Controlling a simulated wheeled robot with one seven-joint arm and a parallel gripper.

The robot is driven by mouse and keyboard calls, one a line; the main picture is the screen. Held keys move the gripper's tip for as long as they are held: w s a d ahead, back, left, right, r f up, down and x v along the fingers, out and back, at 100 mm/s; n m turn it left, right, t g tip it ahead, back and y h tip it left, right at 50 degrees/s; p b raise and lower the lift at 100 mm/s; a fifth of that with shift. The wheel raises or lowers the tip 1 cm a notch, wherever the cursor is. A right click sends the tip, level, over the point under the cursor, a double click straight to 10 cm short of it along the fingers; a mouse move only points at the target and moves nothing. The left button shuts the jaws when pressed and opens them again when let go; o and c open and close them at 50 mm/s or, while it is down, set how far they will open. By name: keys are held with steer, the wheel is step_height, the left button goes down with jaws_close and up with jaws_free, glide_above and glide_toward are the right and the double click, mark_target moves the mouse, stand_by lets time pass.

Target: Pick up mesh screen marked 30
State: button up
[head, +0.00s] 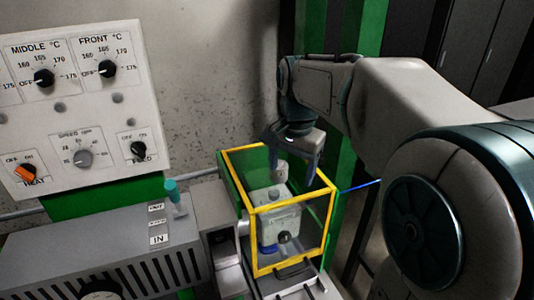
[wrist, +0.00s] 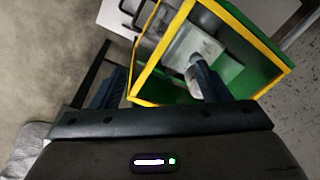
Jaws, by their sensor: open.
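I cannot make out a mesh screen marked 30 in either view. My gripper (head: 293,163) points down over the yellow-framed box (head: 246,232) in the head view. In the wrist view, my gripper (wrist: 160,82) has its two dark fingers wide apart, with nothing seen between them but part of the box frame. The box also shows in the wrist view (wrist: 237,24), with green walls and a yellow rim. A pale grey device (head: 280,219) with a dark knob stands inside the box; it shows in the wrist view too (wrist: 186,48).
A control panel (head: 82,98) with dials is at the left. A grey vented machine (head: 120,255) with a teal-topped lever (head: 173,194) lies below it. A green post (head: 352,130) stands behind my arm. A blue cable (head: 360,185) runs right of the box.

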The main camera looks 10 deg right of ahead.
mark_target(279, 165)
steer(key=w+r+m+g+p, duration=0.15)
steer(key=w+r+m, duration=0.4)
steer(key=w, duration=0.55)
steer(key=shift+m, duration=0.45)
step_height(279, 165, down, 9)
steer(key=shift+s+a+r+p, duration=0.15)
steer(key=shift+p, duration=0.25)
steer(key=shift+d+f+p, duration=0.2)
steer(key=shift+f+p, duration=0.4)
steer(key=shift+f, duration=2.05)
steer(key=shift+w, duration=0.2)
steer(key=c, duration=1.1)
